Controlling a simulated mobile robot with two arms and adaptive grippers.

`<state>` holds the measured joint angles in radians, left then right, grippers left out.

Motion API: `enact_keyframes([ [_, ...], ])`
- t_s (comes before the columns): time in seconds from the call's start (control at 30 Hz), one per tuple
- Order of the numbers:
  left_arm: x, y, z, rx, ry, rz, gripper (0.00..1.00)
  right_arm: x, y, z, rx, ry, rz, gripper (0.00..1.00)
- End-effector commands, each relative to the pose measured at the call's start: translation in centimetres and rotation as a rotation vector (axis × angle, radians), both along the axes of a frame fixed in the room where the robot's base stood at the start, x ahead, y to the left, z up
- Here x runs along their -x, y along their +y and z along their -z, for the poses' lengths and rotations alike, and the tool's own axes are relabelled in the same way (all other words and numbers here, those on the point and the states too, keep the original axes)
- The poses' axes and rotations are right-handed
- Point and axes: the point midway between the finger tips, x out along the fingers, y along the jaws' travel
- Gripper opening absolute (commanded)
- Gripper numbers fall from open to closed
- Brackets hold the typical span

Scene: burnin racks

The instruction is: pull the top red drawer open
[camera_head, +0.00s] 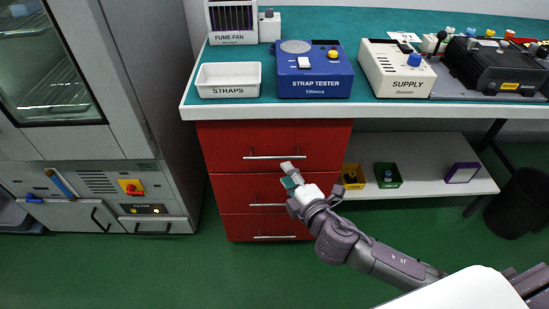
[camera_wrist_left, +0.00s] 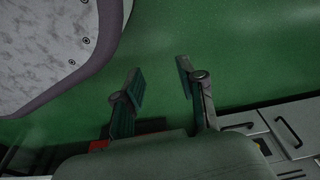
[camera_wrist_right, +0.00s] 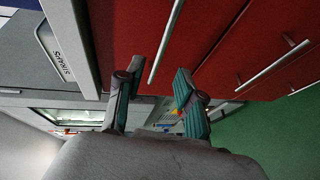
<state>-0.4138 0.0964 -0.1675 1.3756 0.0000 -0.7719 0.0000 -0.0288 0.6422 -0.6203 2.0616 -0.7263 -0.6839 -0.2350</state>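The top red drawer (camera_head: 225,141) is the highest of three under the bench and looks shut. Its front also shows in the right wrist view (camera_wrist_right: 125,35). Its silver bar handle (camera_head: 262,157) runs across the front; in the right wrist view the handle (camera_wrist_right: 166,38) lies in line with the gap between my fingers. My right gripper (camera_head: 288,174) is open, close to the right end of that handle; whether it touches is unclear. The fingers (camera_wrist_right: 158,72) hold nothing that I can see. My left gripper (camera_wrist_left: 160,75) is open and empty above green floor, outside the head view.
Two more red drawers (camera_head: 222,188) sit below, with similar handles. The bench top (camera_head: 190,103) overhangs and carries a straps tray (camera_head: 229,94), strap tester (camera_head: 314,86) and supply (camera_head: 397,85). A low shelf (camera_head: 425,185) holds small bins. A grey cabinet (camera_head: 165,175) stands left.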

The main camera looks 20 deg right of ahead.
Motion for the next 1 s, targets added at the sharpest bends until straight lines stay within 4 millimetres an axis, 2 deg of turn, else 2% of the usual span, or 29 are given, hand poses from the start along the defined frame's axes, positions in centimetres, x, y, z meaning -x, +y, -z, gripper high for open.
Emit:
enact_keyframes([
  [0.03, -0.1, 0.0, 0.0, 0.0, -0.001, 0.0, 0.4, -1.3, 0.1, 0.1, 0.001, -0.004, 0.001, 0.37],
  [0.2, -0.5, -0.1, -0.5, 0.0, -0.005, -0.001, 0.4, -4.8, 0.5, 0.8, -0.001, -0.002, 0.001, 0.37],
  [0.4, -1.1, -0.1, -1.2, 0.0, -0.009, -0.002, 0.4, -7.5, 0.9, 1.4, -0.001, -0.001, 0.001, 0.37],
  [0.57, -1.5, -0.2, -1.6, 0.001, -0.015, -0.002, 0.4, -8.4, 1.0, 1.6, -0.001, 0.001, 0.0, 0.37],
  [0.83, -1.5, -0.1, -1.8, 0.0, -0.013, -0.003, 0.4, -8.5, 1.0, 1.6, -0.002, 0.001, 0.0, 0.37],
  [0.87, -1.5, -0.1, -1.8, 0.0, -0.012, -0.003, 0.4, -8.5, 1.0, 1.6, -0.002, 0.001, 0.0, 0.35],
  [1.0, -1.4, -0.1, -1.7, 0.001, -0.011, -0.003, 0.4, -8.5, 1.0, 1.6, -0.002, 0.001, 0.0, 0.12],
])
